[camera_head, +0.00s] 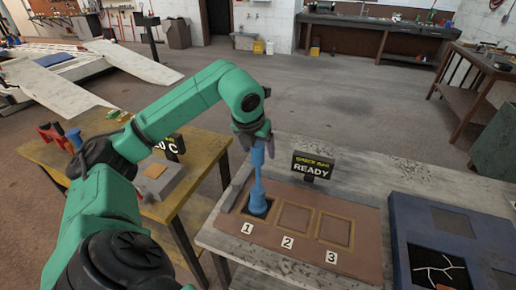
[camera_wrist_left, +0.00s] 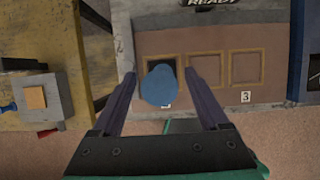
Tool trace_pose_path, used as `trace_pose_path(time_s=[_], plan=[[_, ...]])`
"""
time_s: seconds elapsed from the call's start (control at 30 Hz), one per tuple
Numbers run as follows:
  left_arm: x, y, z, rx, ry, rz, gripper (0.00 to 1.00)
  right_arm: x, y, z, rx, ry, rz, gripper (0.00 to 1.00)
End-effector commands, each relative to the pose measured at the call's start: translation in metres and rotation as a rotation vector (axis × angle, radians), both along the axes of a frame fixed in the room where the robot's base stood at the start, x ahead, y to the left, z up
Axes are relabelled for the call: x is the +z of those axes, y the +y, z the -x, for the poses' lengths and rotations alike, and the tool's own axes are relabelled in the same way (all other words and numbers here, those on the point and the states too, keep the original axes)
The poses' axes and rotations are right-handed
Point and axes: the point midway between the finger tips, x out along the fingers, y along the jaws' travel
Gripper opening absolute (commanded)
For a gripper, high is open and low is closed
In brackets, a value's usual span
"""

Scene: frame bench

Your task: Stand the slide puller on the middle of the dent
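The blue slide puller (camera_head: 258,203) stands upright on the square marked 1 of a brown board (camera_head: 365,262), with a wide foot, thin shaft and thicker top. In the left wrist view its round blue top (camera_wrist_left: 160,85) lies between the fingers, with a gap on each side. My left gripper (camera_head: 255,140) is above the puller, pointing down, around or just over its top. It is open (camera_wrist_left: 160,92). No dent can be made out for certain. My right gripper is not in view.
Framed squares 2 (camera_head: 293,217) and 3 (camera_head: 334,230) on the board are empty. A "READY" sign (camera_head: 312,165) stands behind it. A blue frame (camera_head: 400,225) with dark panels, one with white branching lines, lies at the right. A yellow table (camera_head: 200,150) with a grey box is left.

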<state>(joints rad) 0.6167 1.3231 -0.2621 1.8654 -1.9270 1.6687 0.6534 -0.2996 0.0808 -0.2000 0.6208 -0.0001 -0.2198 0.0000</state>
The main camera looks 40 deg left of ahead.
Motion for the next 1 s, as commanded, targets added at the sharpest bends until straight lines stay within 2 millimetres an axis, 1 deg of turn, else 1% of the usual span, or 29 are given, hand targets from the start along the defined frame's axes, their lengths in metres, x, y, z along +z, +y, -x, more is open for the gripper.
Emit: trace_pose_path(time_s=[0.23,0.37,0.47,0.6,0.7,0.8,0.9,1.0], plan=[[0.001,0.000,0.000,0.000,0.000,0.000,0.77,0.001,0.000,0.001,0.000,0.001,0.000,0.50],[0.010,-0.001,0.002,0.000,-0.004,0.000,0.77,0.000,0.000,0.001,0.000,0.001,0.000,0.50],[0.026,-0.003,0.008,-0.001,-0.006,0.000,0.77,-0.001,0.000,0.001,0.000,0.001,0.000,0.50],[0.059,-0.008,0.021,0.000,-0.008,0.001,0.77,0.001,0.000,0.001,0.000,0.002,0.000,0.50],[0.084,-0.011,0.030,-0.002,-0.008,0.001,0.77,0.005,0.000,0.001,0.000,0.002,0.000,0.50],[0.104,-0.014,0.038,-0.002,-0.004,0.000,0.77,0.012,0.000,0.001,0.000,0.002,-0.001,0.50],[0.112,-0.015,0.043,0.000,-0.002,-0.001,0.77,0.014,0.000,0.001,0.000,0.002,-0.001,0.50],[0.113,-0.015,0.044,0.000,-0.001,0.000,0.77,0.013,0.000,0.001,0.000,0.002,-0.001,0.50]])
